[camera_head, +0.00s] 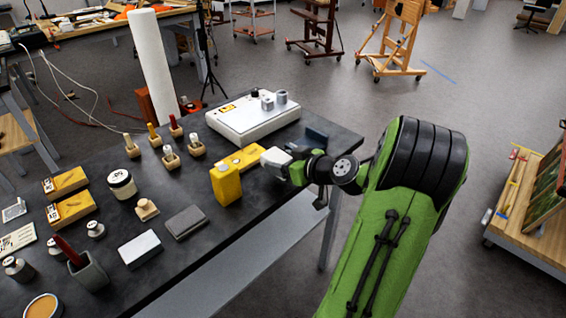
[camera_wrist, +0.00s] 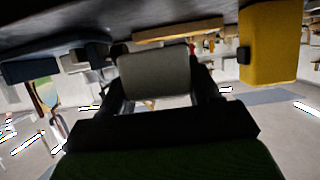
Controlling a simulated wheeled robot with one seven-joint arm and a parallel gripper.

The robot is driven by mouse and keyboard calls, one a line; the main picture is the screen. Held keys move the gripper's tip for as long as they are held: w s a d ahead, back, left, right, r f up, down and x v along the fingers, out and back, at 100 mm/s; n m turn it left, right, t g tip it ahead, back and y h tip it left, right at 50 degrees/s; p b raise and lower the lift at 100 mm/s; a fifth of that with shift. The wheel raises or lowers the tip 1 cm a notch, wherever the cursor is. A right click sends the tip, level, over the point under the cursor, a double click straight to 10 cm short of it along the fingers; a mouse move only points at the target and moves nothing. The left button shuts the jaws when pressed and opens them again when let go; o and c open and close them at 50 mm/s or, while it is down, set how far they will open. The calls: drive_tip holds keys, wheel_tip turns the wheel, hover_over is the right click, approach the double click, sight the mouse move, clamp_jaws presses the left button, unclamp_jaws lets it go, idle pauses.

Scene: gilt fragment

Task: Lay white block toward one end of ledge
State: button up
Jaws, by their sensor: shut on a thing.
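My gripper (camera_head: 286,168) is shut on a white block (camera_head: 274,157) at the far right end of the dark table. In the wrist view the block (camera_wrist: 153,73) shows pale grey between the two dark fingers. A yellow-tan ledge (camera_head: 238,160) lies on the table just left of the held block. What looks like the same ledge (camera_wrist: 178,31) shows behind the block in the wrist view. I cannot tell whether the block touches it.
A yellow box (camera_head: 226,184) stands close to the ledge, left of my gripper. A white device (camera_head: 252,118) sits behind. A grey block (camera_head: 186,222) and a white-topped block (camera_head: 140,247) lie nearer. Several wooden-based stamps stand at the left.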

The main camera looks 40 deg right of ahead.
drive_tip(key=shift+f+b, duration=0.45)
drive_tip(key=shift+b, duration=0.05)
drive_tip(key=o, duration=1)
drive_tip(key=shift+r, duration=0.1)
